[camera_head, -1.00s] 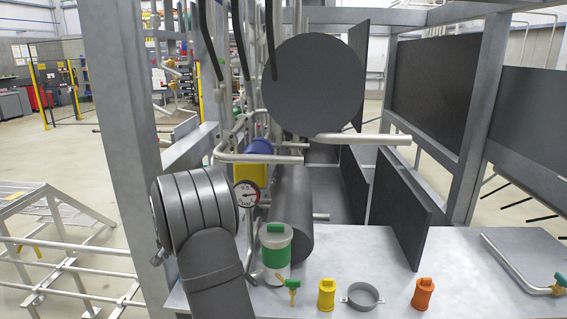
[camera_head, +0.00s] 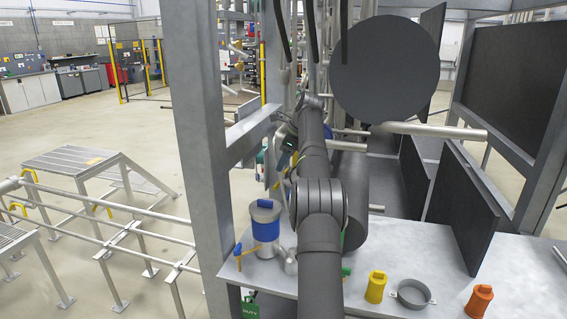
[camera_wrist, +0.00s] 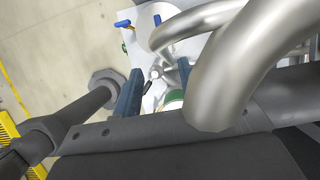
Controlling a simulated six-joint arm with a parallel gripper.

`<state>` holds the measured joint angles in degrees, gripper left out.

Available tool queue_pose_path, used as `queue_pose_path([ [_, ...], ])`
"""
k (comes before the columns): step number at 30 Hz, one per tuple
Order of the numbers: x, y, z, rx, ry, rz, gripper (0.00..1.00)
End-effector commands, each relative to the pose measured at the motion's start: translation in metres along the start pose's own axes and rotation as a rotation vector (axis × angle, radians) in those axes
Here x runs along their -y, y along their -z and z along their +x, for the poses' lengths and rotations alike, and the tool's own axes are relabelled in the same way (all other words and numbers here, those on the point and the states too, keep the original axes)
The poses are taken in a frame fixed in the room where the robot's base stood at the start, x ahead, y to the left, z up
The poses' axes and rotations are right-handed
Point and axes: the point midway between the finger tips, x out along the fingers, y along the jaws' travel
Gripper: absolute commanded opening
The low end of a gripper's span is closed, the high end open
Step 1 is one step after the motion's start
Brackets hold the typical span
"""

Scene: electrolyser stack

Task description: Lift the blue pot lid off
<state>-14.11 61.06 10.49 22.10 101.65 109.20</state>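The blue pot (camera_head: 266,231) is a pale grey cylinder with a blue band, upright near the left end of the metal bench. Its grey lid (camera_head: 265,212) with a blue knob sits on top. My gripper (camera_wrist: 160,68) shows in the wrist view as two blue-grey fingers, apart, with no object held between them. A small metal fitting shows beyond the gap. In the head view my arm passes right of the pot, and the gripper is hard to make out beyond it. The gripper appears apart from the lid.
A blue-handled valve (camera_head: 238,255) stands just left of the pot. In the wrist view, thick silver pipes (camera_wrist: 235,60) curve close to the fingers. A yellow plug (camera_head: 376,287), a grey ring clamp (camera_head: 411,294) and an orange plug (camera_head: 480,300) stand right of my arm. A frame post (camera_head: 198,140) rises left.

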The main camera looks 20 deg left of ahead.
Motion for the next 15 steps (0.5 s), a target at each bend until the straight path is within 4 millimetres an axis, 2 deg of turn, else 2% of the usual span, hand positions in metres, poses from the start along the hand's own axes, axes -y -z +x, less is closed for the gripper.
queue_pose_path([
  [4,0.0,0.001,0.002,0.003,-0.006,0.018,0.38],
  [8,-0.001,0.001,0.016,0.002,-0.007,0.016,0.38],
  [15,-0.001,0.001,0.063,0.001,-0.006,0.015,0.38],
])
